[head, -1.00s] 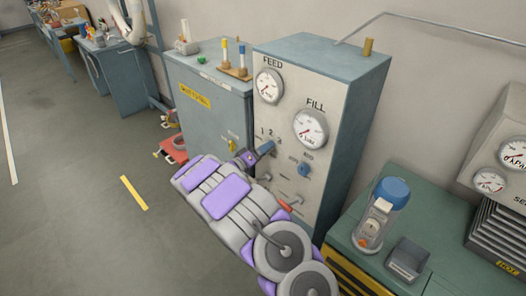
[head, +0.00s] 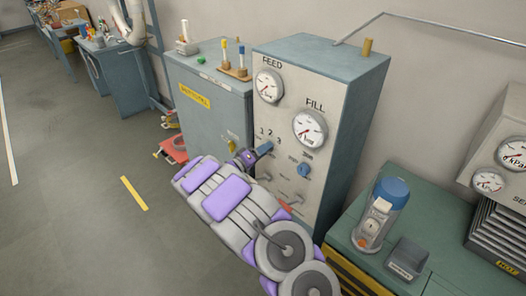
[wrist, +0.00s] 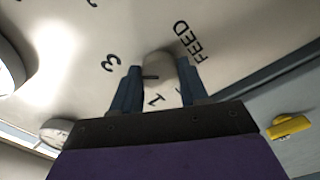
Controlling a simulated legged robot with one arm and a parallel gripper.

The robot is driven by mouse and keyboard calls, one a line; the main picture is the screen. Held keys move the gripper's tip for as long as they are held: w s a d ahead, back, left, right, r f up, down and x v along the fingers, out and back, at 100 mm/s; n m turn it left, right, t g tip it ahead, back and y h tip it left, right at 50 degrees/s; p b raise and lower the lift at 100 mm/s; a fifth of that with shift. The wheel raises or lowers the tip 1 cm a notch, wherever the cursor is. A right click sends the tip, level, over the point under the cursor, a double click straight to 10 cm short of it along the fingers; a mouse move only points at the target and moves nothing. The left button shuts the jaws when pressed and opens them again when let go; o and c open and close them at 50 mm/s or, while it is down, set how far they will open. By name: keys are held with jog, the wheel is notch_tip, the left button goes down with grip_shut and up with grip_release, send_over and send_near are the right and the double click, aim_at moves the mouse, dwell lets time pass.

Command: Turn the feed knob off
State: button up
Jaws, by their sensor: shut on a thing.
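The feed knob (wrist: 161,70) is a pale, off-white knob between my two blue fingers in the wrist view. A short dark mark shows on it. The printed 3, 1 and FEED lie around it. My gripper (wrist: 159,82) is shut on this knob. In the head view my gripper (head: 262,149) is against the front of the grey control cabinet (head: 338,75), just below the printed 1 2 3. There the gripper hides the knob.
The FEED gauge (head: 269,86) and FILL gauge (head: 309,129) are above on the panel. A blue knob (head: 303,170) is just to the right of my gripper, with small levers below. A green bench with a blue-capped device (head: 377,212) is at right. Open floor lies left.

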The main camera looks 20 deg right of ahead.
jog(key=shift+a+f+n+p, duration=0.1)
jog(key=shift+n+p, duration=2.7)
jog(key=shift+n, duration=10.2)
jog(key=o, duration=0.9)
jog(key=shift+w, duration=0.25)
jog(key=shift+o, duration=0.8)
jog(key=shift+s, duration=0.1)
